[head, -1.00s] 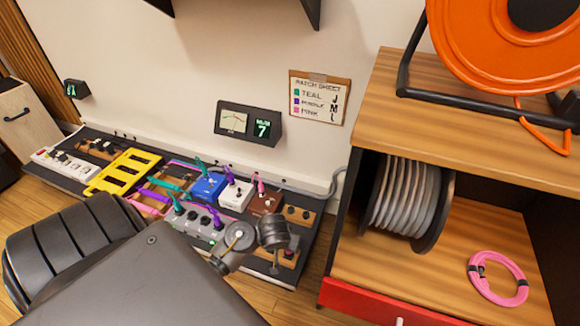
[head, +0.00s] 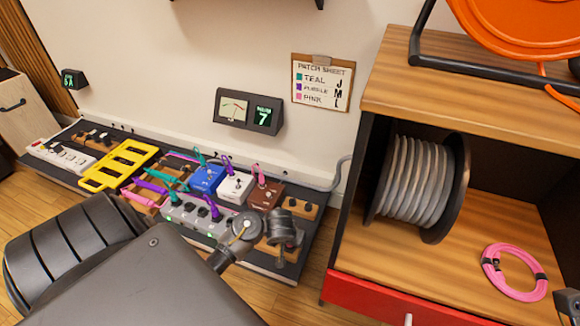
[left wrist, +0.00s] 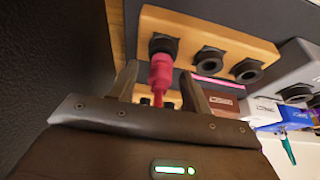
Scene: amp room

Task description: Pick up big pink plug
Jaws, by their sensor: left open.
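A pink plug (left wrist: 160,75) stands in the end socket of a wooden block (left wrist: 222,42) in the left wrist view. My left gripper (left wrist: 160,85) is open, with one finger on each side of the plug; I cannot tell whether they touch it. In the head view my left gripper (head: 283,238) is over the right end of the pedalboard (head: 262,268) and hides most of what is beneath it. A smaller pink plug (head: 260,174) stands at the brown pedal (head: 264,196).
Blue (head: 207,181) and white (head: 236,188) pedals with teal and purple plugs stand close by. A wooden cabinet (head: 470,100) with a cable reel (head: 415,180) and a pink coil (head: 514,272) is at right. A patch sheet (head: 322,84) hangs on the wall.

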